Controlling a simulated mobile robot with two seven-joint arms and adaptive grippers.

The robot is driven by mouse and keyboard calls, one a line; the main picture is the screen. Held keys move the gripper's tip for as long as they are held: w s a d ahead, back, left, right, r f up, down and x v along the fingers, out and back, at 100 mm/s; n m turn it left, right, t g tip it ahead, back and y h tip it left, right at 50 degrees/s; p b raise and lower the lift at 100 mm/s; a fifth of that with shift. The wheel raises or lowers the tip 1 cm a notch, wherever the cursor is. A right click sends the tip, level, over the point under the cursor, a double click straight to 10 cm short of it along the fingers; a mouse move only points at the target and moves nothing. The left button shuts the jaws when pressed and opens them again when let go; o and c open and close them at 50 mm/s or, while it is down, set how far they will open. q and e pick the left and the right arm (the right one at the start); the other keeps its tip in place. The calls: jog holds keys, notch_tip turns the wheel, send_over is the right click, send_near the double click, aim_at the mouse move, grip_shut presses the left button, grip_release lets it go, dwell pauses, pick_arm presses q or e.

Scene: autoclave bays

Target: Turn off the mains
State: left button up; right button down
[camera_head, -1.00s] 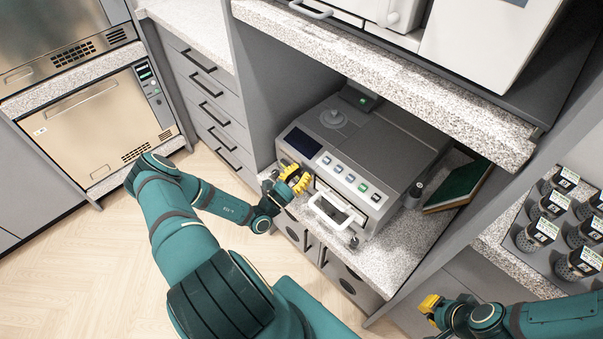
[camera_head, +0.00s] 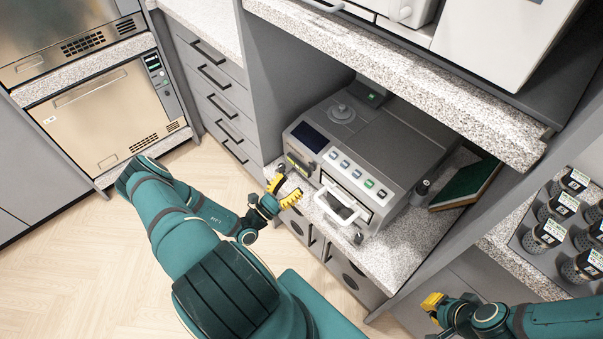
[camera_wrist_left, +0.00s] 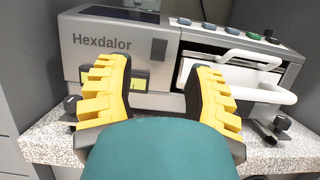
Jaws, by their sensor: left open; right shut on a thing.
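A grey machine marked Hexdalor (camera_head: 365,140) stands in the bay below the upper counter. It has a dark screen (camera_head: 310,137), a row of buttons (camera_head: 352,172) and a white front handle (camera_head: 337,206). A small box with a green light (camera_head: 375,97) is at its back. The wrist view shows its front (camera_wrist_left: 110,50), with a dark rectangular piece (camera_wrist_left: 159,50) between my fingers. My left gripper (camera_head: 283,190) is open and empty, just in front of the machine's left front corner. My right gripper (camera_head: 433,302) is shut low at the right; what it holds cannot be made out.
A granite shelf (camera_head: 400,258) carries the machine; a granite counter (camera_head: 420,80) overhangs it. A green board (camera_head: 467,184) lies to its right. Several labelled jars (camera_head: 545,236) stand at the far right. Drawers (camera_head: 215,95) and a beige oven door (camera_head: 105,115) are at the left.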

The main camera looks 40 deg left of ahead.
pick_arm(q)
jog(key=shift+v, duration=1.95)
